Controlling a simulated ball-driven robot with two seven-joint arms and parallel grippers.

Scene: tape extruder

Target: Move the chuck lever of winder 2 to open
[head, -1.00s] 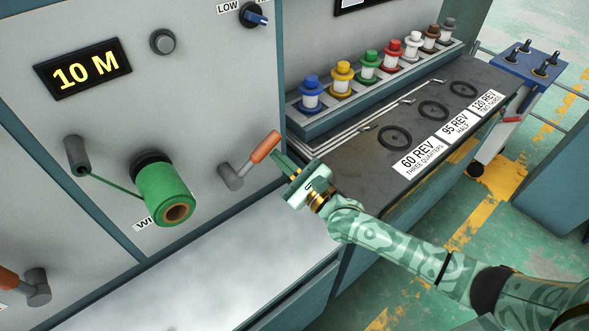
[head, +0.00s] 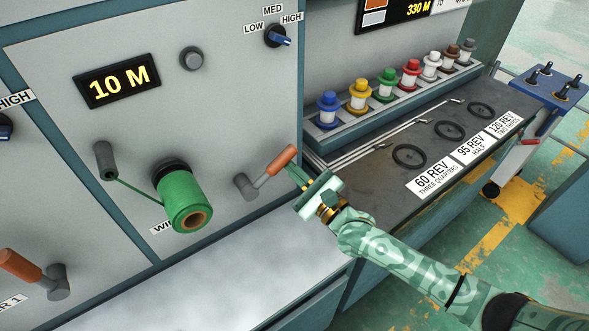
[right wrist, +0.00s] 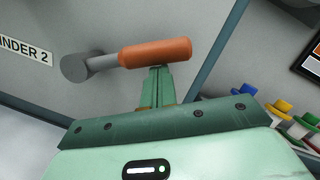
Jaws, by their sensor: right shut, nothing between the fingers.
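The chuck lever of winder 2, with an orange grip (head: 281,159) on a grey pivot (head: 246,187), sticks up and to the right from the grey panel in the head view. In the right wrist view its orange grip (right wrist: 155,52) lies nearly level, pivot at left. My right gripper (head: 290,168) is shut and empty, its fingertips just below the grip. In the right wrist view the fingertips (right wrist: 160,72) seem to touch or nearly touch its underside. The "WINDER 2" label (right wrist: 26,51) is partly cut off. My left gripper is not in view.
A green tape roll (head: 183,202) sits left of the lever. Another orange-handled lever (head: 22,268) is at the lower left. A bench with coloured spools (head: 358,97) and black rings (head: 409,157) stands at right. The pale shelf (head: 215,275) below is clear.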

